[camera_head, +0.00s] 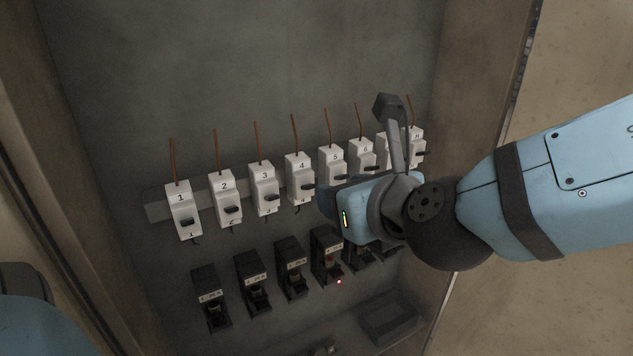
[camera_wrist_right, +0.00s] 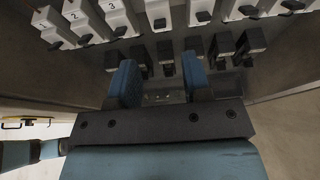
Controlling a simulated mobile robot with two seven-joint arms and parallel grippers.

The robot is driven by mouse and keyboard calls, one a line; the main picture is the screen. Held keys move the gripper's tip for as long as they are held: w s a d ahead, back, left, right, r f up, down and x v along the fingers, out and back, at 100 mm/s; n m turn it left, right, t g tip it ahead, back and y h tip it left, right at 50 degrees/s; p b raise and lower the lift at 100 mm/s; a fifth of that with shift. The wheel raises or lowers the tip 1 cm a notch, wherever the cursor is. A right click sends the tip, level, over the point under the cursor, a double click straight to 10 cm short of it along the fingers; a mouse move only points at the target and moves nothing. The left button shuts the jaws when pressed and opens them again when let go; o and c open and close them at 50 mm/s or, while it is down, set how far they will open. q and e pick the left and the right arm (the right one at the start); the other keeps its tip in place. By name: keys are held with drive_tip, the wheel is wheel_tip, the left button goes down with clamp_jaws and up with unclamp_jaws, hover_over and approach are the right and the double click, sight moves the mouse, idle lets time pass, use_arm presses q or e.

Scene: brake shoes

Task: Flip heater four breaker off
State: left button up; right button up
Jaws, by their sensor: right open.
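The white breaker marked 4 (camera_head: 298,168) is in the upper row on the back wall of the cabinet, between breakers 3 (camera_head: 263,180) and 5 (camera_head: 330,157). Its dark lever (camera_head: 308,187) sticks out at the front; I cannot tell whether it is on or off. My right gripper (camera_head: 327,204) is just right of and below breaker 4, in front of the wall, and hides parts of both rows. In the right wrist view its two blue fingers (camera_wrist_right: 160,82) are apart with nothing between them. A white breaker right of number 3 (camera_wrist_right: 157,10) shows beyond them. My left gripper is out of view.
Below the breakers is a row of black labelled units (camera_head: 292,270); a red light (camera_head: 339,282) glows by one. A dark tray (camera_head: 389,316) lies at the bottom right. Cabinet side walls stand close on both sides. Brown wires rise from the breakers.

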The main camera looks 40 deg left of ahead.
sight(311, 186)
drive_tip(key=p+x, duration=0.1)
drive_tip(key=x, duration=0.7)
drive_tip(key=shift+a, duration=0.15)
